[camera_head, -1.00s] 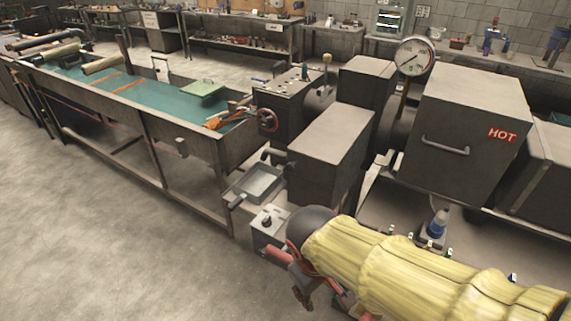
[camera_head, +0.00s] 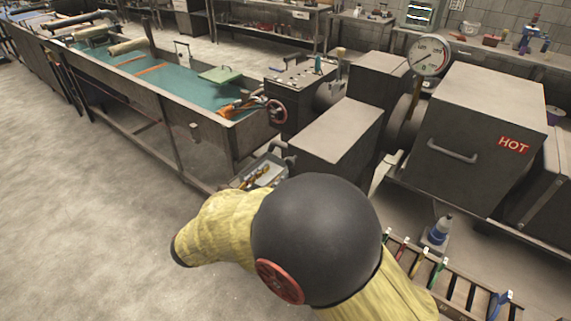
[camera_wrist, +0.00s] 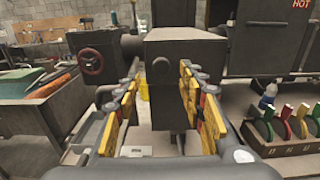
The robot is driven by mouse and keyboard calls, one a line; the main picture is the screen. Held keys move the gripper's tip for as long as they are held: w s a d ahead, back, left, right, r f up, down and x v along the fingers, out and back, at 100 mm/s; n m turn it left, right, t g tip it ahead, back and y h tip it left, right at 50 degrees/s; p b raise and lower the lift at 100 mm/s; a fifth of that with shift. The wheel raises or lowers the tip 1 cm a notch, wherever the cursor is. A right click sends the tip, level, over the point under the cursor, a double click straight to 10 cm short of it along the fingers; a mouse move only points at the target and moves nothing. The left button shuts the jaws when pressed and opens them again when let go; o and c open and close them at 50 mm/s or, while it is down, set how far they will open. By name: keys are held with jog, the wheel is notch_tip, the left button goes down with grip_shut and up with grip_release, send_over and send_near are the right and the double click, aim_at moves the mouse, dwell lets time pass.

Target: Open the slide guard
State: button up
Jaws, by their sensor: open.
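A dark box-shaped cover (camera_head: 337,137) stands in the middle of the machine, and it fills the middle of the wrist view (camera_wrist: 185,55). It seems to be the slide guard, though no label shows on it. A round dark knob (camera_wrist: 161,67) sticks out of its near face. My gripper (camera_wrist: 160,75) is open, with yellow fingers on both sides of the knob in the picture. I cannot tell how far the knob is from the fingertips.
A larger box marked HOT (camera_head: 475,135) with a bar handle stands to the right. A water trough (camera_head: 170,85) lies left, with a red handwheel (camera_head: 275,111) at its end.

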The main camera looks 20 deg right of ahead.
aim_at(289, 163)
jog(key=b+x, duration=0.1)
jog(key=x, duration=0.6)
jog(key=shift+s, duration=0.1)
jog(key=shift+c, duration=0.8)
grip_shut()
